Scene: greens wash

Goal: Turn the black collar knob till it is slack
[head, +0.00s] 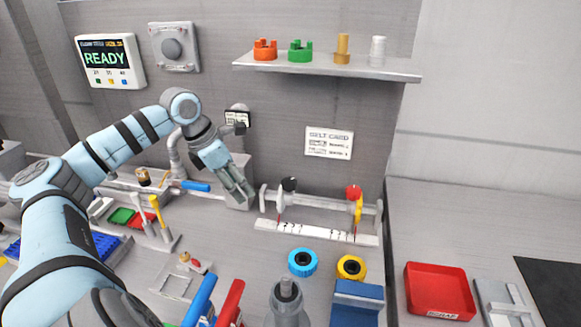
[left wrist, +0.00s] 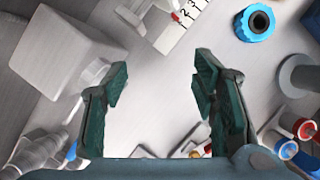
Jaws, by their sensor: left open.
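The black collar knob (head: 289,184) sits on top of the left collar of a white rail (head: 318,203) at the back of the bench. A red knob (head: 353,192) tops the right collar, beside a yellow disc. My left gripper (head: 248,196) is open and empty, just left of the rail's left end and apart from the black knob. In the left wrist view its two fingers (left wrist: 160,82) stand wide apart over bare bench. The rail's numbered scale (left wrist: 180,28) shows at the top there; the black knob is out of that view. My right gripper is not in view.
A grey block (head: 240,180) stands behind my left gripper. Blue (head: 303,262) and yellow (head: 351,267) rings lie in front of the rail, with a grey post (head: 287,300) nearer. A shelf (head: 330,66) hangs above. A red tray (head: 438,290) is at right.

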